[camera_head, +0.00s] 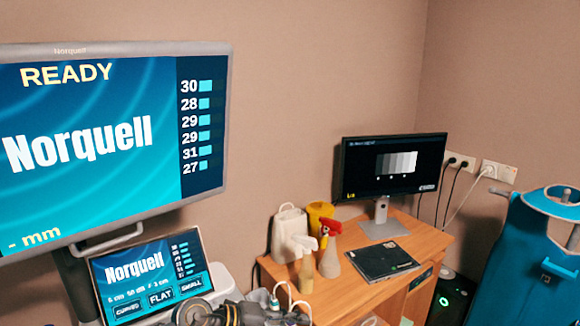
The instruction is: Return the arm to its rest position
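Dark grey mechanical parts (240,315) show at the bottom edge, in front of the small touch panel's lower right corner. They look like part of my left arm and gripper, but the frame cuts them off. No fingertips can be made out, and I cannot tell whether anything is held. My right arm and gripper are not in view.
A scanner with a large screen (100,140) reading READY and a small touch panel (150,275) stands at left. A wooden desk (330,298) holds spray bottles (328,255), a dark flat case (382,262) and a monitor (390,168). A blue chair-like object (535,260) stands right.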

